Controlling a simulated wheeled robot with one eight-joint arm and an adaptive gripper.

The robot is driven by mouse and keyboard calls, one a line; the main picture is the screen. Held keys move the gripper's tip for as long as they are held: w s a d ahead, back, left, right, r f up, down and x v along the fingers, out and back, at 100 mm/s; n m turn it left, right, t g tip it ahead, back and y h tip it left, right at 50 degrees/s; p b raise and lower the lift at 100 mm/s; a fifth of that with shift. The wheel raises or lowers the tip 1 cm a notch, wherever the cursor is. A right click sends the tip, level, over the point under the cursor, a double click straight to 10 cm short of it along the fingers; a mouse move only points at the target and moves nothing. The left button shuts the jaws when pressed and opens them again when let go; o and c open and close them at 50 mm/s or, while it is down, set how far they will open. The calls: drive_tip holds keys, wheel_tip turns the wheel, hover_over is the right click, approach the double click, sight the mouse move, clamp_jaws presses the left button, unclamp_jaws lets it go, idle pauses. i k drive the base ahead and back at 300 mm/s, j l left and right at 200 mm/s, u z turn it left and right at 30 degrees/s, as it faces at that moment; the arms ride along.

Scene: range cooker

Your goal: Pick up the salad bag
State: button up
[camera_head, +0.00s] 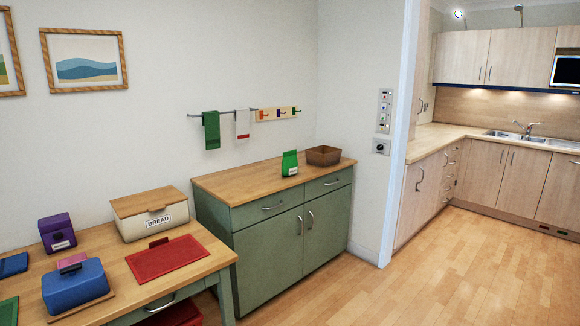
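A small green bag (290,163) with a pale label low on its front stands upright on the wooden top of a green cabinet (273,177). It looks like the salad bag, though its label is too small to read. It stands just left of a brown box-like bowl (323,155), near the back half of the top. My gripper is not in this view.
A nearer table (118,262) at left holds a bread box (149,212), a red mat (166,259), a purple box (57,232) and a blue lidded dish (75,287). Towels hang on a wall rail above the cabinet. The wooden floor (440,275) at right is clear.

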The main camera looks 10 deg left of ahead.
sight(289, 165)
drive_tip(key=i+j, duration=1.85)
drive_tip(key=j+z, duration=0.05)
